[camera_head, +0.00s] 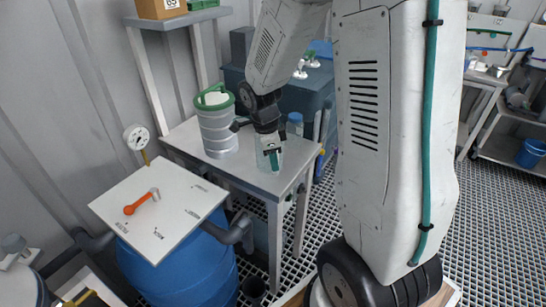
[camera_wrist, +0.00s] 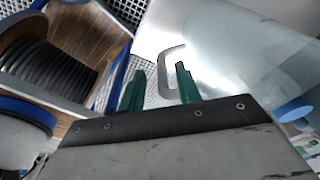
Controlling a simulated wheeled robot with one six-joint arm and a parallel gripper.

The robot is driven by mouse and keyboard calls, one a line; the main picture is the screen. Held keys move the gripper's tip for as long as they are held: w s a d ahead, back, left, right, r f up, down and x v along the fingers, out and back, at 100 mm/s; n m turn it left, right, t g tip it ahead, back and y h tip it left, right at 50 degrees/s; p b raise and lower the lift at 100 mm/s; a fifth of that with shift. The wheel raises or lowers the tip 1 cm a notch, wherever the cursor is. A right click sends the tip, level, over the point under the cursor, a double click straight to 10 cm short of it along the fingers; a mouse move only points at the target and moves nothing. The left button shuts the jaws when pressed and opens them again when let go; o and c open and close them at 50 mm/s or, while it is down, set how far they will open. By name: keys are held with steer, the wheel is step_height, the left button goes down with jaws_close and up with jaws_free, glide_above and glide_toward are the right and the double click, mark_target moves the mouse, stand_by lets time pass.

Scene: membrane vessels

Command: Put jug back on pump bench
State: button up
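A clear jug (camera_head: 263,160) stands upright on a white-topped bench (camera_head: 262,182), near its right end; I cannot tell whether this is the pump bench. In the wrist view the jug's translucent body (camera_wrist: 240,45) fills the upper right, with its pale loop handle (camera_wrist: 166,77) facing my gripper. My gripper (camera_head: 272,155) is at the jug, pointing down. In the wrist view its two green fingers (camera_wrist: 159,78) are apart, with part of the handle between them. The right finger overlaps the handle; I cannot tell whether it touches.
A grey ribbed canister with a green handle (camera_head: 217,130) stands on the bench left of the jug. A blue-capped bottle (camera_head: 295,124) is just behind. A white board with an orange tool (camera_head: 142,202) lies over a blue barrel (camera_head: 180,265) at front left. A pressure gauge (camera_head: 136,136) stands beside it.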

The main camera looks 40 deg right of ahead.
steer(key=s+a+r+n, duration=0.2)
steer(key=r+n, duration=0.1)
steer(key=r, duration=0.5)
steer(key=s+a+r+n, duration=0.2)
steer(key=a+r, duration=0.1)
steer(key=r, duration=0.5)
steer(key=s+a+r+n+t, duration=0.1)
steer(key=s+a+n, duration=0.2)
steer(key=s+n, duration=0.5)
steer(key=s+a+r+n+t+y, duration=0.1)
steer(key=s+a+n, duration=0.3)
steer(key=s+n, duration=0.5)
steer(key=shift+r+n+y, duration=0.3)
steer(key=shift+r+n, duration=0.15)
steer(key=shift+n, duration=0.45)
